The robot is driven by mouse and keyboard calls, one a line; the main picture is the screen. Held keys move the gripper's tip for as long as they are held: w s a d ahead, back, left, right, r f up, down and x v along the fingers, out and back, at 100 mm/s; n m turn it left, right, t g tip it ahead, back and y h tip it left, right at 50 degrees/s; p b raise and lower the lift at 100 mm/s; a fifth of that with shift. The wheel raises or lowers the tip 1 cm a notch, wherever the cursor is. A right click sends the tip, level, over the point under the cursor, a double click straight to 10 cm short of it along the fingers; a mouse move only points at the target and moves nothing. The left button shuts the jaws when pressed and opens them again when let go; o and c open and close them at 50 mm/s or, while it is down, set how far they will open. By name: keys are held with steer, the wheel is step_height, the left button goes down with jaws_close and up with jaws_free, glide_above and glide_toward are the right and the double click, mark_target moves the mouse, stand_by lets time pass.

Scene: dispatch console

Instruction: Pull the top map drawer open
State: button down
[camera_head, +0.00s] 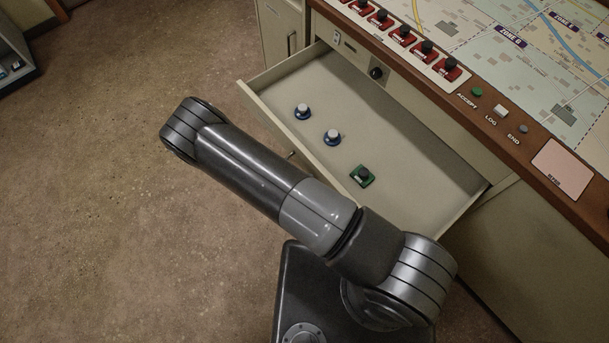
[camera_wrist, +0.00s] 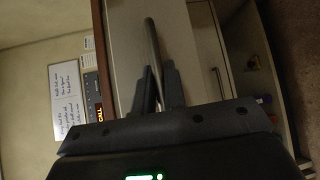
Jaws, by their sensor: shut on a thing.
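The top map drawer (camera_head: 408,140) stands pulled well out from under the console in the head view, its inside showing. In the wrist view my gripper (camera_wrist: 157,78) is shut on the drawer's bar handle (camera_wrist: 151,42), in front of the pale drawer front (camera_wrist: 124,45).
The console top (camera_head: 508,62) with its map, red switches (camera_head: 403,34) and buttons lies above the drawer. A cabinet front with another handle (camera_wrist: 218,83) shows beside the drawer in the wrist view. The brown floor (camera_head: 110,230) at left is clear.

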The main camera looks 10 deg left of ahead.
steer(key=c, duration=1.5)
jaws_free()
steer(key=a+r, duration=0.1)
steer(key=a, duration=0.9)
steer(key=shift+a+r, duration=0.25)
steer(key=shift+a, duration=0.1)
steer(key=shift+w, duration=0.1)
